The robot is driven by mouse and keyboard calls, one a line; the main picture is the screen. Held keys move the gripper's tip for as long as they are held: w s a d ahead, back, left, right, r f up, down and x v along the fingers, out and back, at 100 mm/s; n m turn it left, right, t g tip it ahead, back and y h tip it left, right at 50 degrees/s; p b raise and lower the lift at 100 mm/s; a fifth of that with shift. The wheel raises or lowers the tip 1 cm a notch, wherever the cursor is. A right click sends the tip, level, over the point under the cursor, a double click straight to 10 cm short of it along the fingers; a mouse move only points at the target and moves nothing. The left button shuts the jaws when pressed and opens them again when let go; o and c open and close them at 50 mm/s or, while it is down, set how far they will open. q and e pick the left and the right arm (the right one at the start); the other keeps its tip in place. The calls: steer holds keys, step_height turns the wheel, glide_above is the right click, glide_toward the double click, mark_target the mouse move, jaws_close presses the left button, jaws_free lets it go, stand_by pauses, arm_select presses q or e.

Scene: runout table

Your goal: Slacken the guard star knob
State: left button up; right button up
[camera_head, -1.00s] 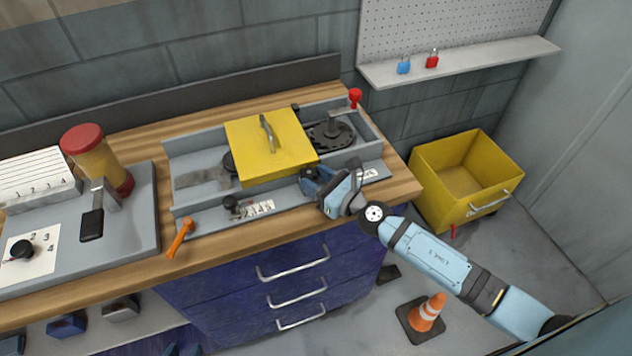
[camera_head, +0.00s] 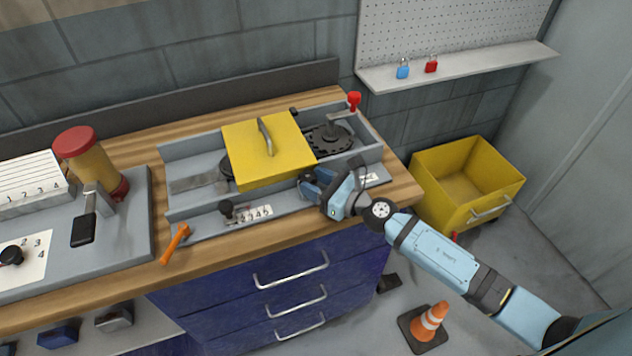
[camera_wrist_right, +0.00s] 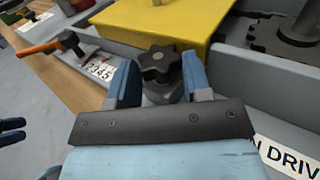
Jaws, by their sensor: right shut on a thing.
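The black star knob (camera_wrist_right: 160,63) sits between the two blue fingers of my right gripper (camera_wrist_right: 160,80) in the right wrist view, its lobes showing at the fingertips. The gripper is shut on it, beside the front of the yellow guard (camera_head: 268,150). In the head view my right gripper (camera_head: 311,184) reaches in from the right and hides the knob. The guard lies flat over the grey machine bed, with a grey handle (camera_head: 265,136) on top. My left gripper (camera_wrist_right: 10,131) shows partly at the left edge of the right wrist view, its fingers apart and empty.
A smaller black knob (camera_head: 227,208) stands by a numbered scale, near an orange lever (camera_head: 175,243). A red knob (camera_head: 354,101) stands at the back right. A yellow bin (camera_head: 467,183) and an orange cone (camera_head: 430,322) stand on the floor.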

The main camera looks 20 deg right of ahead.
steer(key=o, duration=0.9)
steer(key=shift+r, duration=0.1)
steer(key=shift+o, duration=0.2)
